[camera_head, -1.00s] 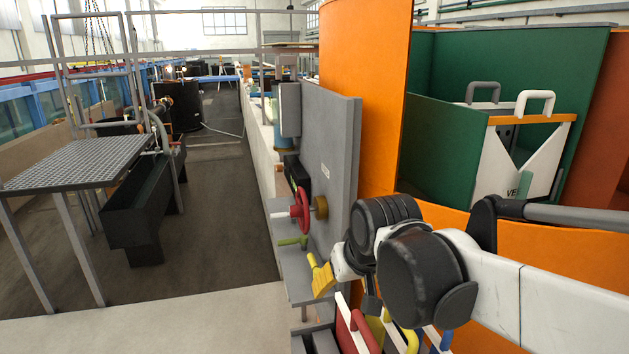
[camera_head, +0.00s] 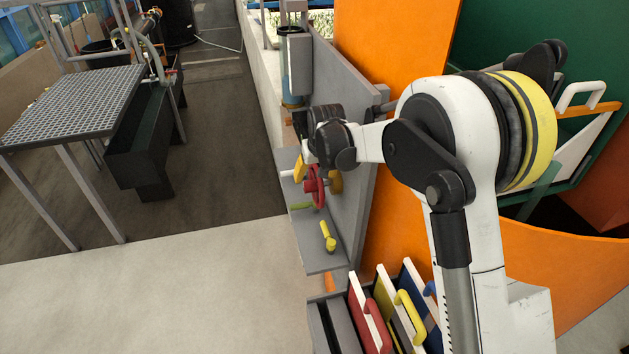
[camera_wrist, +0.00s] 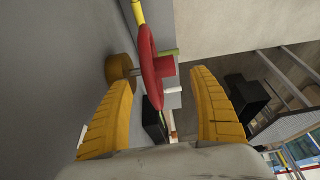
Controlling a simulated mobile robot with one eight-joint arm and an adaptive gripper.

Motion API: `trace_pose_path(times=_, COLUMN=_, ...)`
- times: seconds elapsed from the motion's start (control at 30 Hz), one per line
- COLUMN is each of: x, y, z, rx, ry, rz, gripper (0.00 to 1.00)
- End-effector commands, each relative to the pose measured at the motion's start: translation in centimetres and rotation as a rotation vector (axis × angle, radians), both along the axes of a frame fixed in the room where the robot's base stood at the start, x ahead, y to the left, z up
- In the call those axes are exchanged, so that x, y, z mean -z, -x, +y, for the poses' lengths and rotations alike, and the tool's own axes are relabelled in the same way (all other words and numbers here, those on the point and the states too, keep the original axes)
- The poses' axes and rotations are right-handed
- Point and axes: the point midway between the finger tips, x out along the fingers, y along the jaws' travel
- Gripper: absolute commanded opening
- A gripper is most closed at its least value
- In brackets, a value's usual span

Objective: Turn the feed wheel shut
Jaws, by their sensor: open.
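The red feed wheel (camera_head: 315,187) stands out from a grey upright panel on a short shaft with a brass-coloured collar (camera_head: 336,181). A white stub shows at its left side. In the wrist view the wheel (camera_wrist: 150,65) is seen nearly edge-on, its lower rim between my gripper's yellow fingers. My gripper (camera_wrist: 163,85) is open with nothing gripped. The left finger is near the collar, and the right finger is well apart from the rim. In the head view my gripper (camera_head: 300,168) is at the wheel's upper left, partly hidden by my wrist.
The grey panel (camera_head: 343,140) stands close behind the wheel. A yellow-handled thing (camera_head: 328,236) and a green piece (camera_head: 302,206) are at the shelf (camera_head: 325,262) below. A rack with red and yellow handles (camera_head: 370,325) is in front. Open floor (camera_head: 220,190) lies left.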

Motion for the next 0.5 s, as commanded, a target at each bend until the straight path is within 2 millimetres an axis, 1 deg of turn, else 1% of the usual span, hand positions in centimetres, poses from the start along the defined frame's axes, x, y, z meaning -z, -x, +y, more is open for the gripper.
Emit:
trace_pose_path(times=0.03, x=1.1, y=-0.5, z=0.1, rx=0.0, ry=0.0, rz=0.0, gripper=0.71)
trace_pose_path(times=0.1, x=2.4, y=-1.0, z=0.2, rx=0.0, ry=0.0, rz=0.0, gripper=0.71)
trace_pose_path(times=0.23, x=4.5, y=-1.9, z=0.5, rx=0.0, ry=0.0, rz=-0.001, gripper=0.71)
trace_pose_path(times=0.37, x=6.0, y=-2.5, z=0.7, rx=0.001, ry=-0.001, rz=-0.001, gripper=0.71)
trace_pose_path(times=0.5, x=6.7, y=-2.7, z=0.7, rx=0.001, ry=-0.001, rz=-0.001, gripper=0.71)
